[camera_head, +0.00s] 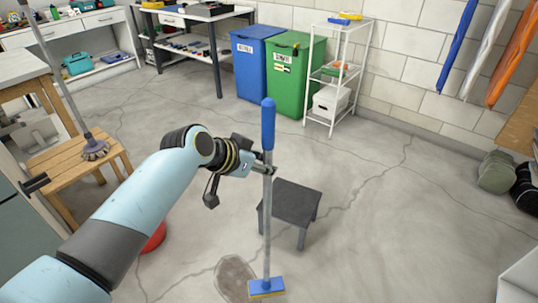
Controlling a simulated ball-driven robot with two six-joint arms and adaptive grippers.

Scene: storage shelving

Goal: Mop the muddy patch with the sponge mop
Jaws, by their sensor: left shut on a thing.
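The sponge mop (267,220) stands nearly upright, with a blue grip at the top, a grey pole and a blue head with a yellow sponge (266,288) at the floor. My left gripper (268,170) is shut on the pole just below the blue grip. The muddy patch (234,277) is a brown stain on the concrete floor. The mop head is at the right edge of the patch; I cannot tell whether the sponge presses on the floor. My right gripper is not in view.
A dark stool (291,201) stands just behind and right of the pole. A red bucket (155,238) is partly hidden behind my left arm. Blue (250,60) and green (287,80) bins stand behind.

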